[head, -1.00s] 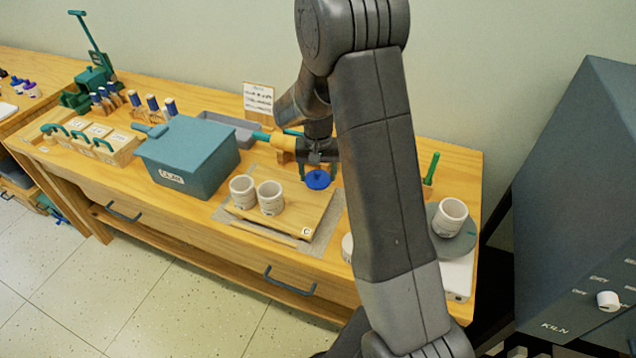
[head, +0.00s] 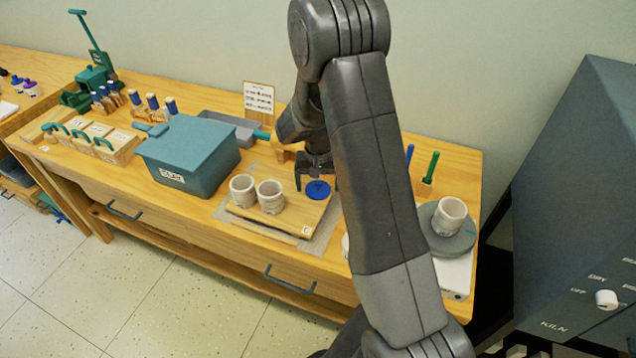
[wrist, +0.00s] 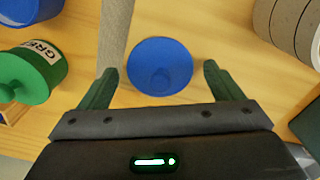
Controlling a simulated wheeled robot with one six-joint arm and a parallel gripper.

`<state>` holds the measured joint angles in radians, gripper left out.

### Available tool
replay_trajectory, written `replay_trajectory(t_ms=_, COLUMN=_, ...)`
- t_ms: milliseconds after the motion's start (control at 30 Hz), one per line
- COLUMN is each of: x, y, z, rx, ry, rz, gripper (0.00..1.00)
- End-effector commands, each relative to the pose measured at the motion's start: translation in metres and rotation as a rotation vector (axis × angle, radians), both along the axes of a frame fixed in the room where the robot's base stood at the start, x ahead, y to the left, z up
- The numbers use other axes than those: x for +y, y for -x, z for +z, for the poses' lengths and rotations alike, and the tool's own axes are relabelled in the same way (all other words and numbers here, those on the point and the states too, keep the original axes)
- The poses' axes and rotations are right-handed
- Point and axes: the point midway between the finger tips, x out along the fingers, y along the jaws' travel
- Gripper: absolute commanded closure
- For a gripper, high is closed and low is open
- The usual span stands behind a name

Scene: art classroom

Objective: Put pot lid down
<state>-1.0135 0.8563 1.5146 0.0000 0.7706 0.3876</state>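The pot lid (head: 318,190) is a small blue disc with a round knob. In the wrist view the lid (wrist: 160,60) shows between and slightly beyond the fingertips (wrist: 159,75), with a gap to each finger. The gripper holds nothing.
A teal lidded bin (head: 190,155) stands left of the cups. A tool holder with a green-handled tool (head: 431,168) and another cup (head: 449,216) on a grey disc are to the right. A green jar (wrist: 30,75) lies near the left finger.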

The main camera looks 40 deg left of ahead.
Motion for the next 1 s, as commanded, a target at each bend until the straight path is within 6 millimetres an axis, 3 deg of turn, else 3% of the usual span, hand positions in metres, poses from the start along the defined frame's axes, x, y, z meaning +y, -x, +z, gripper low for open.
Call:
replay_trajectory(t_ms=333, x=0.001, y=0.0, z=0.01, rx=-0.002, ry=-0.003, rz=0.0, gripper=0.13)
replay_trajectory(t_ms=800, x=0.001, y=0.0, z=0.101, rx=-0.002, ry=-0.004, rz=0.0, gripper=0.13)
replay_trajectory(t_ms=1000, x=0.0, y=0.0, z=0.121, rx=0.0, ry=-0.001, rz=0.0, gripper=0.13)
